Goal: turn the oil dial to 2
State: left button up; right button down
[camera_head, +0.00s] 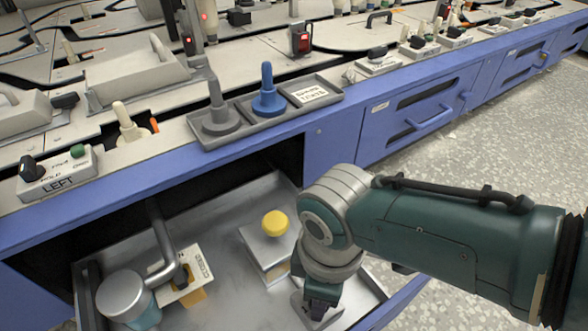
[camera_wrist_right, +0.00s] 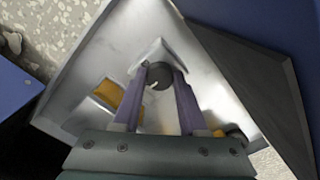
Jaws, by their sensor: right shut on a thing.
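The oil dial shows in the right wrist view as a dark round knob (camera_wrist_right: 160,74) on a pale plate (camera_wrist_right: 160,50). My right gripper (camera_wrist_right: 158,80) reaches down into the open metal drawer and is shut on this knob, one purple finger on each side. In the head view my right gripper (camera_head: 318,308) is low in the drawer's right part, over a grey block (camera_head: 300,305) that it largely covers. The dial's numbers and pointer cannot be read in either view. My left gripper is not in view.
The drawer (camera_head: 215,220) also holds a box with a yellow knob (camera_head: 275,223), a labelled plate with a bent pipe (camera_head: 166,245) and a silver-lidded can (camera_head: 125,295). A grey tray (camera_head: 245,135) with a blue bobbin holder (camera_head: 269,98) stands on the bench above.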

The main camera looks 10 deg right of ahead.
jog(key=shift+n, duration=0.3)
jog(key=shift+c, duration=2.2)
grip_release()
notch_tip(320, 180, up, 10)
jog(key=p, duration=0.9)
